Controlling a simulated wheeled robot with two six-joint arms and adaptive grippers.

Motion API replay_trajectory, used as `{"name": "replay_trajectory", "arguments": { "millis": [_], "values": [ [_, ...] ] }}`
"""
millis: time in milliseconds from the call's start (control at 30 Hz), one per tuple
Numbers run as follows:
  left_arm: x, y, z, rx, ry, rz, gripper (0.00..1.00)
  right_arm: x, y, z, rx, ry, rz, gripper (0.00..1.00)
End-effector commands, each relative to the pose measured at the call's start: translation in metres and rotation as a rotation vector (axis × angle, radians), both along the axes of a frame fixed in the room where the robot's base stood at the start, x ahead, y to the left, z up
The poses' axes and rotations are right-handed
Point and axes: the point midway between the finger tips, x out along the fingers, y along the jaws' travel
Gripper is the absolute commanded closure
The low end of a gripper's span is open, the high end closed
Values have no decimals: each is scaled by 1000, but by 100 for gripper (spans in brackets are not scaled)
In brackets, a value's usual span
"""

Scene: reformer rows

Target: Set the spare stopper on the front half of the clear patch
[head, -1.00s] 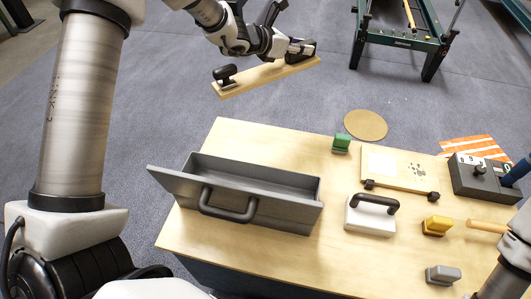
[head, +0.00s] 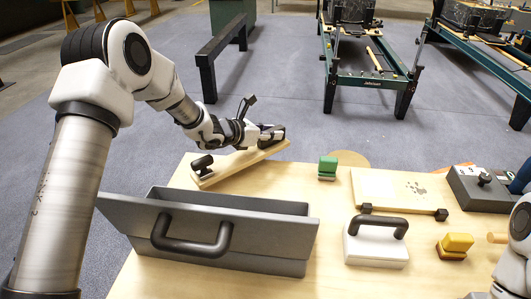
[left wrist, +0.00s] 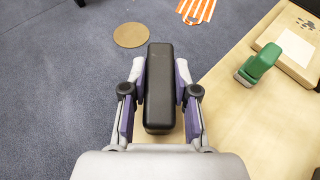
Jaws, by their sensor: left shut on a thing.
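My left gripper (head: 272,136) is shut on a black padded block (left wrist: 158,90), which shows between its fingers in the left wrist view. In the head view, a pale wooden plank (head: 232,167) with a black knob (head: 202,161) at its left end runs under that gripper, near the back left table edge. Whether the plank touches the table is unclear. A green stopper-like block (head: 327,167) stands on the table. A yellow block (head: 456,243) stands farther right. I cannot tell which piece is the spare stopper. A pale board (head: 390,190) with dark spots has a bare left part. My right gripper is out of view.
A grey open bin (head: 250,265) with a handled, tilted front panel fills the near left. A white block with a black handle (head: 376,248) stands mid-table. A dark box (head: 478,190) is at the right. The wooden table (head: 330,220) has bare space around the green block.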

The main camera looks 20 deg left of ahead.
Motion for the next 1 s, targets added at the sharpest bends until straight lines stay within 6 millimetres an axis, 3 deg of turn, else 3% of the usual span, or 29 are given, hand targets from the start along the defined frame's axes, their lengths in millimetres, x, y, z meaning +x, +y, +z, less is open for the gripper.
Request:
{"name": "replay_trajectory", "arguments": {
  "millis": [200, 567, 600, 633, 667, 1000],
  "values": [
    [0, 0, -35, 0, -1, 0, 100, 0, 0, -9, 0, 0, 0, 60],
    [0, 0, -40, 1, -3, -1, 100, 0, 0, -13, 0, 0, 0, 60],
    [0, 0, -39, 2, -1, -1, 61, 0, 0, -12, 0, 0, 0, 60],
    [0, 0, -39, 2, -1, -1, 50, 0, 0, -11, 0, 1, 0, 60],
    [0, 0, -39, 2, -1, -1, 46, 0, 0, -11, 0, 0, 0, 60],
    [0, 0, -34, 2, -1, -1, 46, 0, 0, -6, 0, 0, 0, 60]
  ]
}}
